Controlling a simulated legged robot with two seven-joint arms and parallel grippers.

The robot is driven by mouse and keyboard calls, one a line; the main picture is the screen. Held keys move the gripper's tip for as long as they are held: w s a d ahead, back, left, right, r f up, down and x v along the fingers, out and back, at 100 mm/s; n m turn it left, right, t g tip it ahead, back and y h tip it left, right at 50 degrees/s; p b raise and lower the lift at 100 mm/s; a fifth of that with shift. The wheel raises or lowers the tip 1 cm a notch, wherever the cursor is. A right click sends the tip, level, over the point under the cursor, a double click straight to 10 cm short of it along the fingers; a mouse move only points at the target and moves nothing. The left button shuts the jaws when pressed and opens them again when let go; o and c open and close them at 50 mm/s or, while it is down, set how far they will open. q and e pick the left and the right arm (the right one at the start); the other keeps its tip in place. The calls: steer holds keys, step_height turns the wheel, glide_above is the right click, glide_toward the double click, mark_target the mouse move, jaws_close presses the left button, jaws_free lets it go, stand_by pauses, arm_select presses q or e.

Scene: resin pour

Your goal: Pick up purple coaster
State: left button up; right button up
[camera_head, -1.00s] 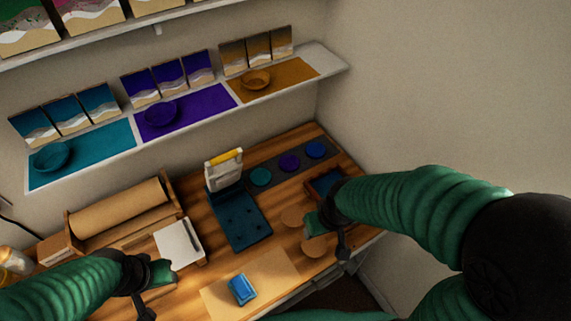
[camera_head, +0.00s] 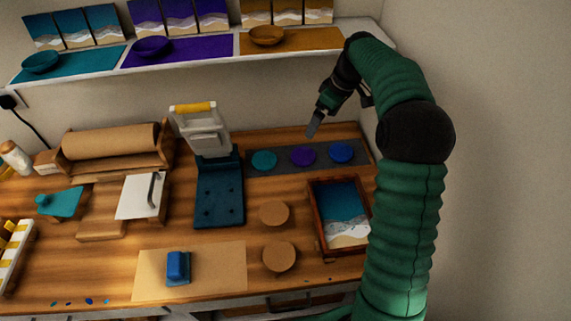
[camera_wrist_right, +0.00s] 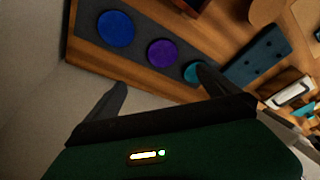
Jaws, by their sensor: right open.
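The purple coaster (camera_head: 303,155) lies flat on a dark grey mat (camera_head: 366,160) at the back of the table, between a teal coaster (camera_head: 264,160) and a blue coaster (camera_head: 341,152). In the right wrist view the purple coaster (camera_wrist_right: 162,53) shows ahead of the open fingers, between the blue coaster (camera_wrist_right: 116,28) and the teal one. One finger partly covers the teal coaster (camera_wrist_right: 192,72). My right gripper (camera_head: 314,124) is open and empty, above and behind the mat. It appears apart from the coaster. My left gripper is out of view.
A wooden tray (camera_head: 317,215) with a wave picture stands right of two brown discs (camera_head: 273,213). A dark teal press (camera_head: 219,192) with a yellow-topped handle stands left of the mat. The shelf (camera_head: 215,58) with bowls and panels runs above the table's back.

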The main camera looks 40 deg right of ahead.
steer(key=b, duration=0.1)
glide_toward(303, 155)
steer(key=x, duration=0.2)
steer(key=d+x, duration=0.1)
steer(key=x, duration=0.1)
steer(key=shift+w+f+b, duration=0.1)
steer(key=shift+f+b, duration=0.2)
steer(key=shift+b, duration=0.05)
steer(key=f, duration=0.1)
steer(key=a+f, duration=0.1)
steer(key=f, duration=0.1)
steer(key=shift+w+a+f+b, duration=0.2)
steer(key=shift+w+b, duration=0.1)
steer(key=shift+w, duration=0.1)
steer(key=shift+a+r, duration=0.1)
steer(key=shift+d, duration=0.3)
steer(key=c, duration=0.9)
steer(key=shift+a, duration=0.1)
steer(key=c, duration=0.5)
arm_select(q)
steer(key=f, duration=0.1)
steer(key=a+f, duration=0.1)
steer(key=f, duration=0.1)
arm_select(e)
steer(key=shift+c, duration=0.4)
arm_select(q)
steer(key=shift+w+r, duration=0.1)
